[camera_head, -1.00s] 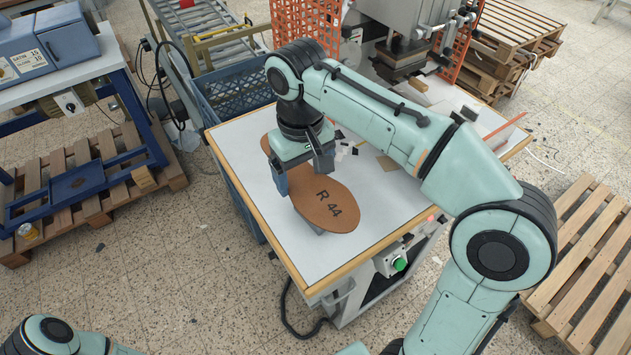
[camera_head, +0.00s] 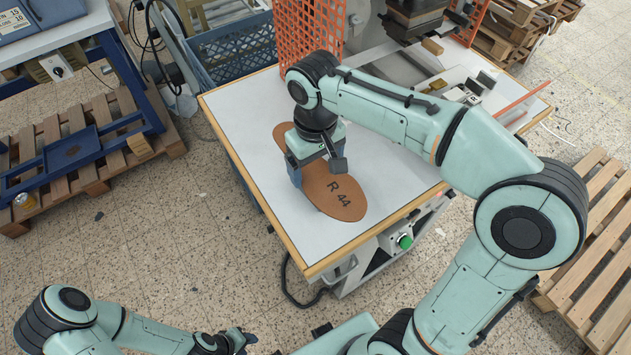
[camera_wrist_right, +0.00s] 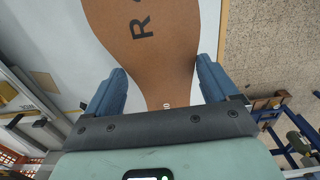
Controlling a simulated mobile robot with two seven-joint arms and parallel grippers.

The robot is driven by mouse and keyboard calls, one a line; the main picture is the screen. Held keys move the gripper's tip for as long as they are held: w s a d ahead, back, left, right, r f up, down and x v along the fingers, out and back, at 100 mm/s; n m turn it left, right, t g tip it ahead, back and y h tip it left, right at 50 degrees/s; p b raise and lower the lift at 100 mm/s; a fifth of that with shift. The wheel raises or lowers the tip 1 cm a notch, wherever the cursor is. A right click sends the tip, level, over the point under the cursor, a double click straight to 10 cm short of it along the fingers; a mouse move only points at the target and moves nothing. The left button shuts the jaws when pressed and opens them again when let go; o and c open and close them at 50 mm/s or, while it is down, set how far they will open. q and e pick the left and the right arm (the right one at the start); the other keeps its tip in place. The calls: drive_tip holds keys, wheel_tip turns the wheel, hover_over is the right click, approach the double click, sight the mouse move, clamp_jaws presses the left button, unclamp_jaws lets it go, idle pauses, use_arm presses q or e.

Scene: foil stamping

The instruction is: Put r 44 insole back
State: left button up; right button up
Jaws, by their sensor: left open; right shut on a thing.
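The brown cork insole (camera_head: 340,198) marked R 44 is at the front part of the white-topped table (camera_head: 240,110). In the right wrist view the insole (camera_wrist_right: 155,60) runs between the two blue fingers. My right gripper (camera_head: 297,172) is shut on its narrow waist from above, hiding part of it. I cannot tell for sure whether the insole touches the tabletop. My left gripper (camera_head: 247,340) is open and empty, low over the floor in front of the table.
A blue crate (camera_head: 235,58) stands behind the table's left edge. The stamping press (camera_head: 412,22) and an orange mesh guard (camera_head: 308,32) are at the back. A green button (camera_head: 404,241) sits at the table's front. The tabletop left of the insole is clear.

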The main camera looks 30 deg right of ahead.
sight(316, 181)
use_arm(q)
drive_tip(key=shift+s+f+b, duration=0.35)
drive_tip(key=shift+s+f, duration=0.1)
drive_tip(key=shift+f, duration=0.1)
use_arm(e)
drive_tip(key=shift+f, duration=3)
drive_tip(key=shift+f, duration=0.1)
